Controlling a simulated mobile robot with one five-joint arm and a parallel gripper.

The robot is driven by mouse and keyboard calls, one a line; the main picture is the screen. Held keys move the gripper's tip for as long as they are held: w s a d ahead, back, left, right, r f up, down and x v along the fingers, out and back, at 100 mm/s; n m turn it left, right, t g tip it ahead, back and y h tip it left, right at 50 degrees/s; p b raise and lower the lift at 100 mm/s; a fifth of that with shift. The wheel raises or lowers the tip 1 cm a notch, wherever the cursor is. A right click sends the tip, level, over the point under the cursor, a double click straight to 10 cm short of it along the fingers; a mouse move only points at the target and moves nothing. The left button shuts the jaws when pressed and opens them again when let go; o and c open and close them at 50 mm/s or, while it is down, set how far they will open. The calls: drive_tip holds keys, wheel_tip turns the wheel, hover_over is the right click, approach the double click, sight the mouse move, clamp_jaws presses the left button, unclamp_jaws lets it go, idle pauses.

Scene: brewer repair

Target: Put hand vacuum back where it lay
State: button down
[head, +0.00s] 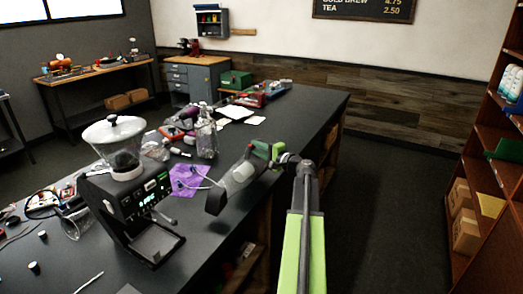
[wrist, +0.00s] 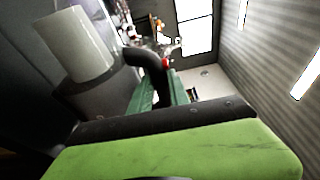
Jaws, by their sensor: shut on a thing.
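The hand vacuum (head: 240,176) has a clear and white canister, a dark nozzle and a green and dark handle end. In the head view it is tilted over the near right edge of the dark bench, with its nozzle toward the lower left. My gripper (head: 279,160) is shut on its handle end. In the wrist view the vacuum (wrist: 80,45) shows a pale cylinder and a dark curved part, close to the camera. I cannot tell whether the nozzle touches the bench top.
The bench (head: 310,103) has bare room at its far right. A black coffee grinder (head: 130,200) with a clear hopper stands left of the vacuum. Shelves (head: 485,165) stand at right across open floor.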

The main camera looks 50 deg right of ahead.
wheel_tip(320, 180, down, 4)
drive_tip(key=b, duration=0.4)
drive_tip(key=shift+f, duration=0.1)
drive_tip(key=shift+r, duration=0.2)
drive_tip(key=c, duration=1.7)
unclamp_jaws()
drive_tip(key=shift+f, duration=0.15)
drive_tip(key=o, duration=0.5)
drive_tip(key=shift+s, duration=0.1)
drive_tip(key=shift+c, duration=0.2)
drive_tip(key=s, duration=1.2)
drive_tip(key=shift+r, duration=0.2)
drive_tip(key=shift+w+r+p, duration=0.1)
drive_tip(key=shift+p, duration=0.2)
